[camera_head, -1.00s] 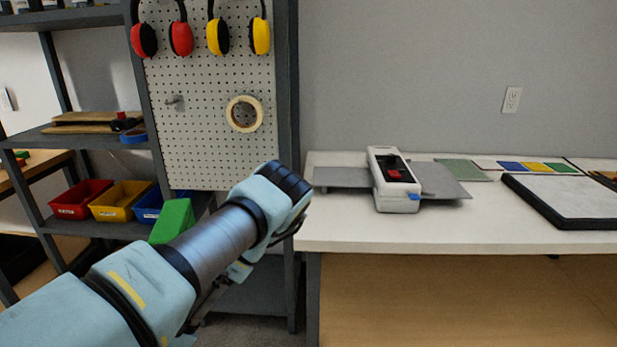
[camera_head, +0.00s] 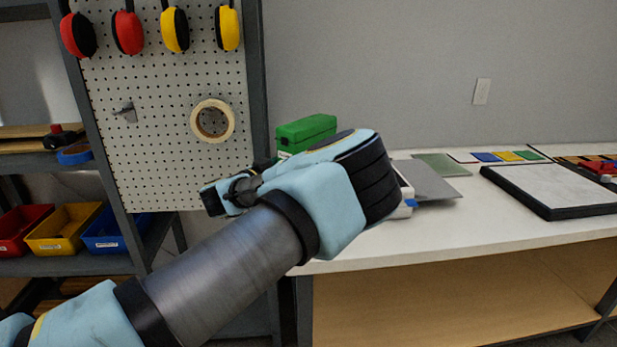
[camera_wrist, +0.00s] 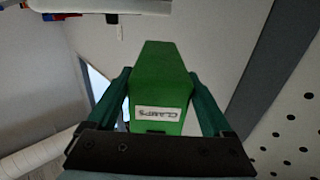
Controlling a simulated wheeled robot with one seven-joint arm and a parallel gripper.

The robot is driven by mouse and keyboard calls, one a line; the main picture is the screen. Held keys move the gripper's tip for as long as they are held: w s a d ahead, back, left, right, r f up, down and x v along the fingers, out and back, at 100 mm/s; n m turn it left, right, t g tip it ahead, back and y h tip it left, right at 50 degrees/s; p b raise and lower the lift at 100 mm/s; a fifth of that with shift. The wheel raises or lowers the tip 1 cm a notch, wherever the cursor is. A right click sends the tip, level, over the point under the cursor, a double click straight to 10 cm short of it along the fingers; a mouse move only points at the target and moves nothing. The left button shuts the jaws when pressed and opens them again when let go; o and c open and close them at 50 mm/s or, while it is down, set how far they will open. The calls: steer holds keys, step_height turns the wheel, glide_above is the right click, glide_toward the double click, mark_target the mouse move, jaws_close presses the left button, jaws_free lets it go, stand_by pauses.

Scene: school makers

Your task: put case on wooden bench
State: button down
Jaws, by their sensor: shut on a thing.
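The green case (camera_head: 305,132) shows behind my wrist in the head view, held up in front of the wall near the bench's left end. In the wrist view the case (camera_wrist: 158,88) sits between the two fingers of my gripper (camera_wrist: 160,100), with a white label reading "CLAMPS" towards the camera. My gripper is shut on the case. In the head view my wrist hides the fingers and the case's lower part. The bench (camera_head: 440,230) has a white top and stands at the right, with a wooden lower panel.
On the bench are a white device, mostly hidden by my wrist, a grey sheet (camera_head: 428,182), a green sheet (camera_head: 441,165) and a black-framed board (camera_head: 556,190). A pegboard (camera_head: 165,110) with ear muffs stands left. Bins (camera_head: 64,230) sit on a shelf. The front right benchtop is bare.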

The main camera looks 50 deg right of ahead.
steer(key=shift+w+d+f, duration=0.1)
steer(key=shift+w+d, duration=0.15)
steer(key=shift+w+f+p, duration=0.2)
steer(key=shift+f+p, duration=0.65)
steer(key=shift+f, duration=3.85)
steer(key=shift+f, duration=0.15)
jaws_free()
steer(key=shift+a, duration=0.2)
steer(key=s+a+b, duration=0.1)
steer(key=a+b, duration=0.1)
steer(key=a, duration=0.9)
steer(key=shift+a, duration=0.35)
